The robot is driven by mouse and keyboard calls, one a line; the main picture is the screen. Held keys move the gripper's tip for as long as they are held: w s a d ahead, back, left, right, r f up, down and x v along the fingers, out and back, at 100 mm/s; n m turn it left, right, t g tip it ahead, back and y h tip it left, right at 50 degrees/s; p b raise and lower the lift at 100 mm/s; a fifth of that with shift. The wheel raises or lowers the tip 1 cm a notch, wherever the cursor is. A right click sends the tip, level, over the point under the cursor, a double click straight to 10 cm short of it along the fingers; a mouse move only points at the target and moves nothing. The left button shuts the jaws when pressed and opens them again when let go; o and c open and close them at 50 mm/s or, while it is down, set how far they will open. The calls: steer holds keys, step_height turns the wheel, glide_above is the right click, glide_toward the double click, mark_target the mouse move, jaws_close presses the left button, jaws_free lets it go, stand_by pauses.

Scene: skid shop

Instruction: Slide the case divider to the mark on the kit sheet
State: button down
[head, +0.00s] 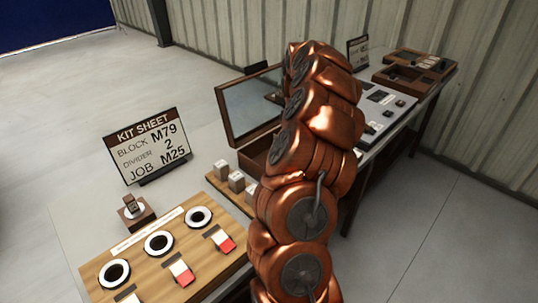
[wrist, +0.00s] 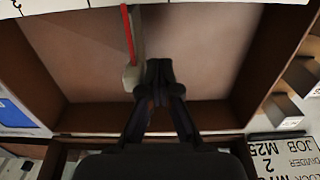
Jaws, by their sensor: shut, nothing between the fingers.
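The kit sheet (head: 147,145) stands upright on the bench and reads block M79, divider 2, job M25. It shows upside down in the wrist view (wrist: 290,150). The open case (head: 249,158) is largely hidden by my arm in the head view. Its brown interior (wrist: 205,60) fills the wrist view. The divider (wrist: 133,50), a pale grey strip with a red line, stands inside, left of centre. My gripper (wrist: 160,66) is shut and empty, just right of the divider's near end. I cannot tell whether they touch. The head view hides the fingertips.
A pale marked strip (wrist: 55,5) runs along the case's far edge; its marks are mostly cropped. Grey blocks (head: 236,182) stand beside the case. A wooden board (head: 135,249) with white rings lies at front left. Trays (head: 406,76) stand at the back right.

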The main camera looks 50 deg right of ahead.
steer(key=shift+d+p, duration=0.45)
steer(key=shift+d, duration=0.7)
stand_by(0.4)
steer(key=shift+a+b, duration=0.4)
steer(key=shift+r, duration=0.1)
step_height(320, 180, up, 8)
steer(key=p, duration=0.2)
stand_by(0.7)
stand_by(0.4)
